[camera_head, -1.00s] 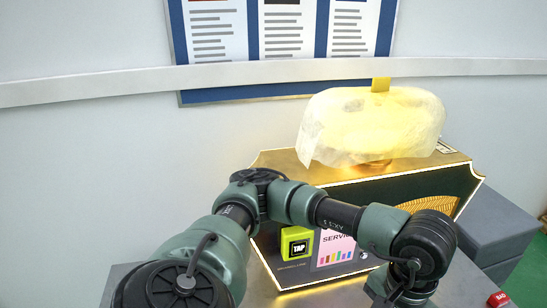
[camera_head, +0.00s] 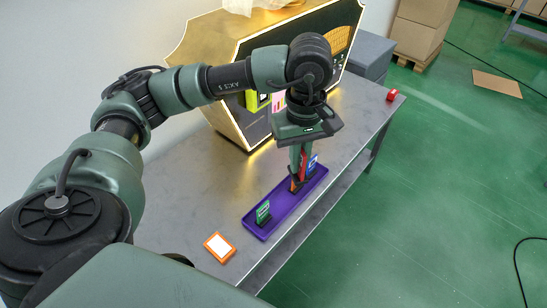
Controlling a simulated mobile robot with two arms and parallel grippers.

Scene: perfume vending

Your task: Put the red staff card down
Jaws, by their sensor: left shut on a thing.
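My left gripper (camera_head: 297,178) points down over the far half of a purple tray (camera_head: 272,229) on the grey table. It is shut on the red staff card (camera_head: 303,168), of which a narrow red strip shows beside the fingers. The card's lower end is at the tray; I cannot tell whether it rests in a slot. A blue card (camera_head: 312,165) stands just right of it. A green card (camera_head: 263,211) stands upright in the tray's near end. My right gripper is not in view.
An orange-framed white card or pad (camera_head: 219,246) lies on the table (camera_head: 200,216) left of the tray. The gold-edged vending machine (camera_head: 222,106) stands behind my arm. A small red object (camera_head: 392,95) is at the table's far right corner. Cardboard boxes (camera_head: 419,28) stand beyond.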

